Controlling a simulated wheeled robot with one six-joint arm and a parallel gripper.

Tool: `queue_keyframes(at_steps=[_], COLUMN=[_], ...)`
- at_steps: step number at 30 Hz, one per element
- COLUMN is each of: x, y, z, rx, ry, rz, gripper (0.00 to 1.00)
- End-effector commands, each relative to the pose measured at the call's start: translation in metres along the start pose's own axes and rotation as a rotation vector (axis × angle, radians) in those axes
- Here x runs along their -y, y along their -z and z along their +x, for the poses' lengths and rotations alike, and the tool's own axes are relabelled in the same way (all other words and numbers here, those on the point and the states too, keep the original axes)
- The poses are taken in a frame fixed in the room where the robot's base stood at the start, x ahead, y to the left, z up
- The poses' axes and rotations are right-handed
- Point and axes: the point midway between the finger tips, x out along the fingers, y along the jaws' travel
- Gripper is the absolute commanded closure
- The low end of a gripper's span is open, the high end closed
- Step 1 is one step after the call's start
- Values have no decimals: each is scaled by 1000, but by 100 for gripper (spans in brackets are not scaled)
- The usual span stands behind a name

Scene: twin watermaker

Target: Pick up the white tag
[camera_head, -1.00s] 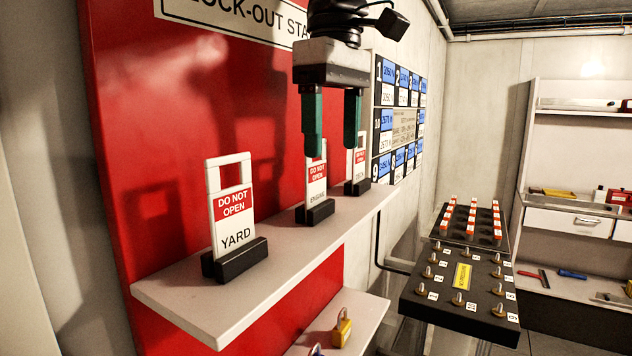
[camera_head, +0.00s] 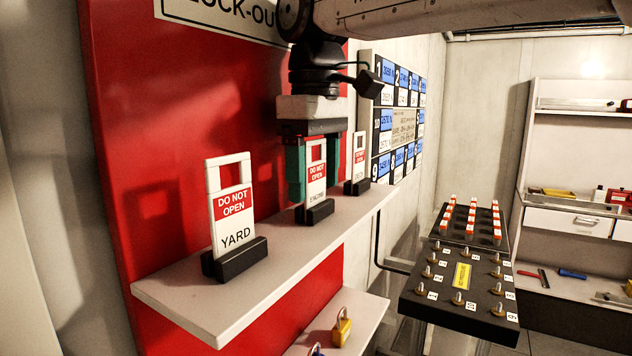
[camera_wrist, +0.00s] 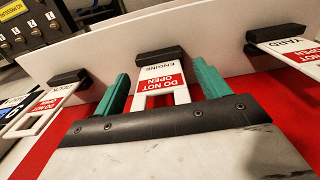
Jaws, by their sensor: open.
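Three white tags with red "DO NOT OPEN" bands stand upright in black holders on the shelf. The YARD tag (camera_head: 234,212) is nearest; it also shows at the right of the wrist view (camera_wrist: 295,52). The ENGINE tag (camera_head: 317,180) is in the middle, and the farthest tag (camera_head: 359,160) reads DECK in the wrist view (camera_wrist: 48,102). My gripper (camera_head: 314,190) is open, pointing down at the ENGINE tag. In the wrist view its green fingers (camera_wrist: 162,78) stand on either side of the ENGINE tag (camera_wrist: 161,82), with gaps visible on both sides.
The pale shelf (camera_head: 190,292) juts from the red lock-out board (camera_head: 135,130). A lower shelf holds a yellow padlock (camera_head: 341,327). A black key panel (camera_head: 462,285) stands to the right. Free shelf surface separates the tag holders.

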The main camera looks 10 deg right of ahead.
Motion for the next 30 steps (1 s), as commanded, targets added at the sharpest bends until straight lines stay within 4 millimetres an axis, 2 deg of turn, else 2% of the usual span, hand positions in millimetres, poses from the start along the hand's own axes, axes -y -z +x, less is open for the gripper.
queue_keyframes(at_steps=[2, 7, 8, 20, 28, 30], x=[0, 0, 0, 0, 0, 11], y=[0, 0, 0, 0, 0, -8], z=[0, 0, 0, -5, -37, -38], rx=[0, 0, 0, 0, -3, -2], ry=[0, 0, 0, 0, -1, -1], rz=[0, 0, 0, 0, 0, -2], gripper=[25, 70, 73, 73, 73, 73])
